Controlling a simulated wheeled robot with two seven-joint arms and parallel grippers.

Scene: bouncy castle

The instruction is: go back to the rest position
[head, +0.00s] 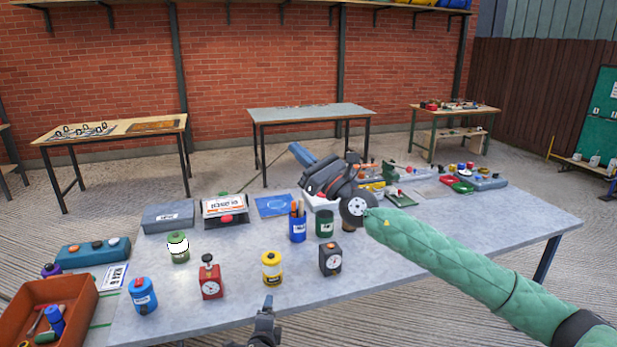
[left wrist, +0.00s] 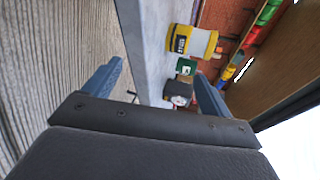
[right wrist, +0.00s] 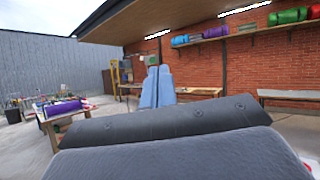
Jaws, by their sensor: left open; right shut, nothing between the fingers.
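My right arm comes in from the right of the head view in a green padded sleeve. My right gripper (head: 298,151) is raised above the far part of the grey table, with its blue fingers pointing up and left. In the right wrist view its two fingers (right wrist: 157,84) lie together with nothing between them. A dark part of my left arm (head: 265,326) shows at the table's front edge in the head view. In the left wrist view my left gripper (left wrist: 157,88) is open and empty, beside the table edge, with a yellow and white canister (left wrist: 192,42) beyond it.
The grey table (head: 420,255) holds a red device (head: 210,281), a yellow canister (head: 272,269), a dark device (head: 330,259), a blue canister (head: 142,296) and a blue pen cup (head: 298,227). An orange crate (head: 80,300) stands at left. The table's right front is clear.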

